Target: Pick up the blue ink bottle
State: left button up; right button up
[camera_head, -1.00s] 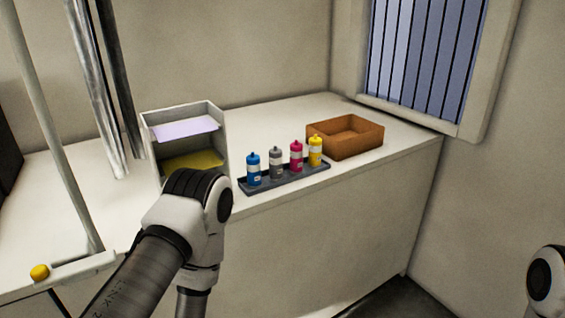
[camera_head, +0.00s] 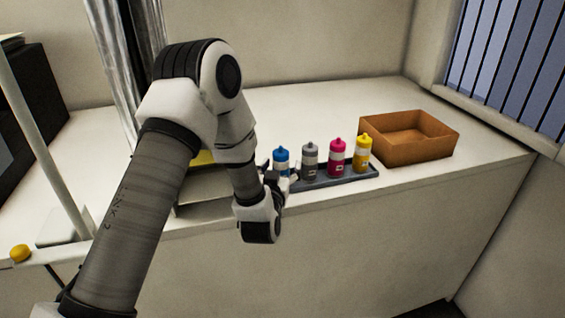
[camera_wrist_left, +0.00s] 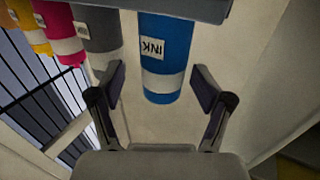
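The blue ink bottle (camera_head: 282,158) stands upright at the left end of a dark tray (camera_head: 335,176), partly hidden by my left gripper (camera_head: 279,178). In the left wrist view, which is upside down, the blue bottle (camera_wrist_left: 166,55) shows its white INK label. It lies in line with the gap between the open fingers of my left gripper (camera_wrist_left: 163,88), with a visible gap on each side. I cannot tell how deep it is between them. My right gripper is not in view.
Grey (camera_head: 309,160), magenta (camera_head: 336,157) and yellow (camera_head: 362,153) bottles stand right of the blue one on the tray. An orange-brown box (camera_head: 437,147) stands farther right. A paper rack (camera_head: 203,187) is largely hidden behind my left arm. The white table (camera_head: 310,105) is clear behind the bottles.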

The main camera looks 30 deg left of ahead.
pick_arm(q)
jog(key=shift+w+a+f, duration=0.1)
jog(key=shift+w+a, duration=0.2)
jog(key=shift+w, duration=0.1)
jog(key=shift+s+a, duration=0.1)
jog(key=shift+s, duration=0.15)
jog(key=shift+c, duration=0.3)
jog(key=shift+s, duration=0.1)
jog(key=c, duration=0.5)
jog(key=shift+d, duration=0.2)
jog(key=c, duration=0.7)
